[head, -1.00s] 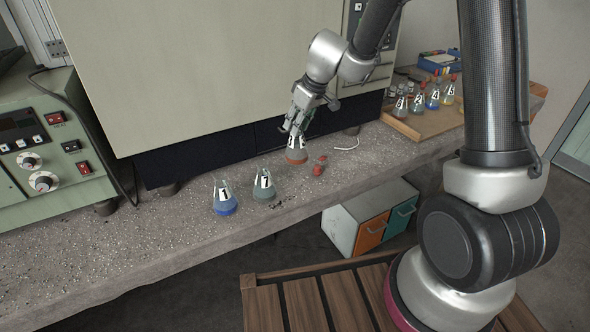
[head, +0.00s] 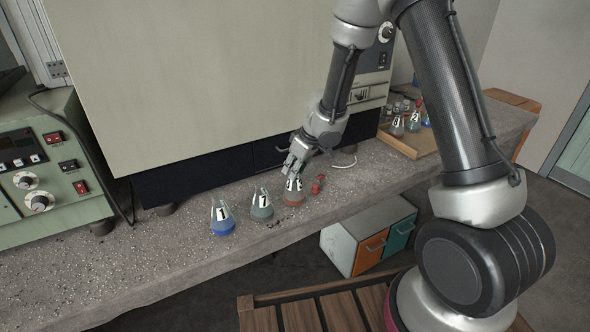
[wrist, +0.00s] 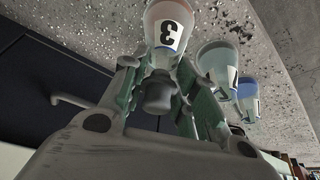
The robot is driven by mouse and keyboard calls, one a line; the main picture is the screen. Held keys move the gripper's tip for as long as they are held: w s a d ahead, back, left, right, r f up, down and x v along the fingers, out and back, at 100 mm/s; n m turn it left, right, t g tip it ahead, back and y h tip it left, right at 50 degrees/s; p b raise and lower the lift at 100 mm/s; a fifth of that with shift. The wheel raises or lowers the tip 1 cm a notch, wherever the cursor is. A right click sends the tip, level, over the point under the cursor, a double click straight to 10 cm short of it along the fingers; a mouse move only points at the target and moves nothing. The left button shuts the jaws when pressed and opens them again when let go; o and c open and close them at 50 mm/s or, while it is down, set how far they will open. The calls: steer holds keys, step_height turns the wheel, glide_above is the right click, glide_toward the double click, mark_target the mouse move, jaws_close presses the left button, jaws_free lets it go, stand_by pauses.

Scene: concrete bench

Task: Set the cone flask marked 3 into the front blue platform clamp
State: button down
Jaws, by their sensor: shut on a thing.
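The cone flask marked 3 (head: 293,193) holds orange-red liquid and looks upright over the bench, right of two other flasks. In the wrist view the flask (wrist: 168,28) shows its black 3 and a dark stopper. My gripper (head: 295,170) is shut on its neck and stopper from above; the fingers (wrist: 157,88) lie on both sides. I cannot tell whether the flask's base touches the bench. I see no blue platform clamp in these views.
A grey-green flask (head: 262,207) and a blue flask (head: 222,219) stand to the left. A small red object (head: 318,184) lies close on the right. A wooden tray (head: 421,147) holds more flasks.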

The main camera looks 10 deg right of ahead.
steer(key=shift+f, duration=0.3)
steer(key=c, duration=1.1)
jaws_free()
